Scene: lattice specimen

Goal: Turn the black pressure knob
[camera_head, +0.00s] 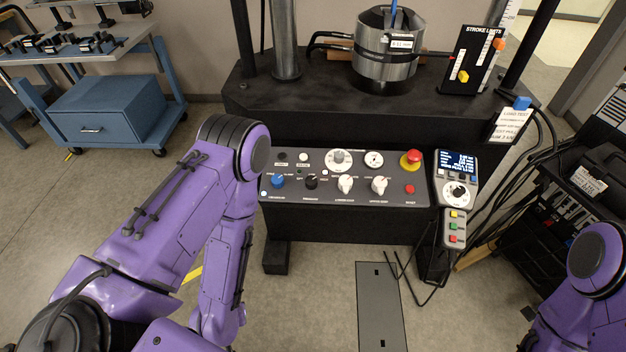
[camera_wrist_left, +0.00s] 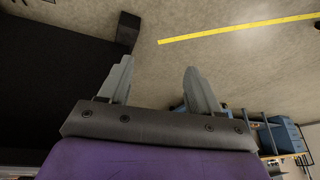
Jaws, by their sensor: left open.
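The black pressure knob (camera_head: 311,182) is on the grey control panel (camera_head: 390,198) in the head view, in the lower row between a blue knob (camera_head: 277,181) and a white knob (camera_head: 345,184). My left arm comes in from the left and its bend stands at the panel's left end. My left gripper does not show in the head view. In the left wrist view the left gripper (camera_wrist_left: 158,85) is open with nothing between its fingers, above the floor beside a dark surface. My right gripper is out of view; only part of my right arm shows at the lower right.
A red mushroom button (camera_head: 411,160) is at the panel's upper right. A handheld controller (camera_head: 456,190) with a screen hangs right of the panel. Loose cables hang beside it. A blue cart (camera_head: 108,115) stands at the left. The floor before the panel is mostly clear.

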